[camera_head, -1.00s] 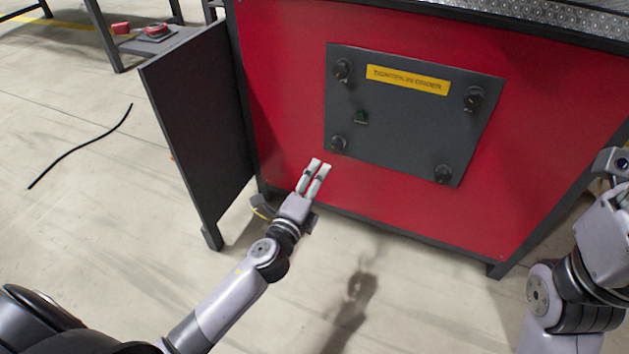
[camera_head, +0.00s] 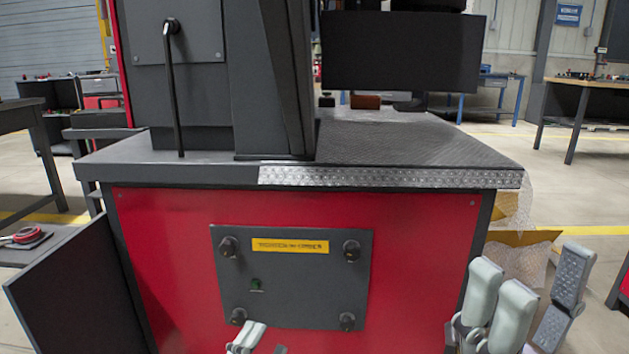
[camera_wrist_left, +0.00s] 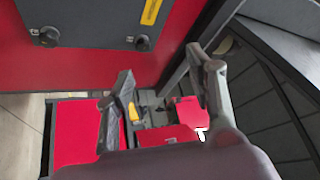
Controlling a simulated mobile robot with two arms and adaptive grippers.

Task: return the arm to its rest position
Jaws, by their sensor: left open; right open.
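My left gripper (camera_head: 246,338) shows only its light fingertips at the bottom edge of the head view, in front of the lower part of the dark control panel (camera_head: 290,290). In the left wrist view its two dark fingers (camera_wrist_left: 160,65) are spread with nothing held between them. My right gripper (camera_head: 527,285) is large and close at the lower right of the head view, fingers pointing up, apart and empty. Both arms are mostly out of the head view. The gap between the left fingertips and the panel is hard to judge.
The red cabinet (camera_head: 160,240) carries the panel with several black knobs and a yellow label (camera_head: 290,246). Its metal-edged top (camera_head: 400,178) bears dark machinery. A dark open door (camera_head: 75,295) stands at the left. Bubble wrap (camera_head: 522,262) and cardboard lie behind the right gripper.

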